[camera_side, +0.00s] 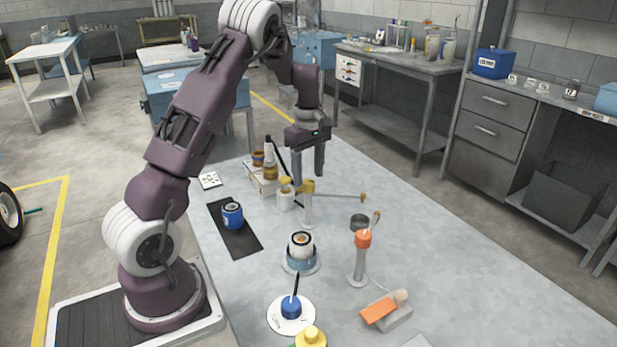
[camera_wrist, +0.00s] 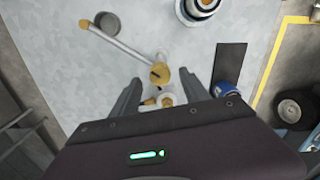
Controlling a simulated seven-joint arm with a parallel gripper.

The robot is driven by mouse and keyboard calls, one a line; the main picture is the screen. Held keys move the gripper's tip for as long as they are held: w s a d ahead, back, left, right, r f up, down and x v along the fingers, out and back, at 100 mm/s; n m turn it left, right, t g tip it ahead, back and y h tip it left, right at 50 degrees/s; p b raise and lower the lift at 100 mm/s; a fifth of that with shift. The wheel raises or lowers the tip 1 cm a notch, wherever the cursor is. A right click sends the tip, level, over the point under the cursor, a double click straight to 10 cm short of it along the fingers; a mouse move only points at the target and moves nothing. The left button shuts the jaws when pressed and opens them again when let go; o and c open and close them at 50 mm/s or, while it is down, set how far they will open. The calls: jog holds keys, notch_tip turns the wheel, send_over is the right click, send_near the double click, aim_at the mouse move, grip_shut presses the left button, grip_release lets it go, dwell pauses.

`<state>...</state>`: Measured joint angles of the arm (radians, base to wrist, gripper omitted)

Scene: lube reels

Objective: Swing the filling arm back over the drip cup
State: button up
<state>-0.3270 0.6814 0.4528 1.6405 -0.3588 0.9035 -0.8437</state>
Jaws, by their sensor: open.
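The filling arm (camera_side: 335,195) is a thin pale bar. It runs from a post with a yellow cap (camera_side: 308,186) to a brass tip (camera_side: 362,198). The bar (camera_wrist: 120,45) also shows in the wrist view. The drip cup (camera_side: 360,222), a dark grey round cup, stands below the tip in the side view. In the wrist view the tip lies just left of the cup (camera_wrist: 106,18), so I cannot tell whether it is exactly over it. My gripper (camera_side: 308,180) is open and points down near the yellow-capped post, which shows between its fingers in the wrist view.
A blue-based reel (camera_side: 300,262) and an orange-topped post (camera_side: 362,240) stand in front. A blue can (camera_side: 232,217) sits on a black mat (camera_side: 240,242). A tray of bottles (camera_side: 262,186) is close behind my gripper.

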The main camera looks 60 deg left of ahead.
notch_tip(320, 180, up, 5)
jog(key=shift+r, duration=0.15)
jog(key=s+d+r+m+t, duration=0.2)
jog(key=s+d+r+m, duration=0.3)
jog(key=d, duration=0.4)
jog(key=s+d+r+m+t, duration=0.1)
jog(key=s+d+r+m, duration=0.3)
jog(key=d+r, duration=0.35)
jog(key=s+d+f+m+t, duration=0.1)
jog(key=s+d+m, duration=0.4)
jog(key=s, duration=0.2)
jog(key=s+d+m+t, duration=0.1)
jog(key=s+d+m, duration=0.3)
jog(key=s+m, duration=0.2)
jog(key=shift+s+d+f+t, duration=0.3)
jog(key=shift+s+d+f, duration=0.1)
jog(key=shift+s, duration=0.55)
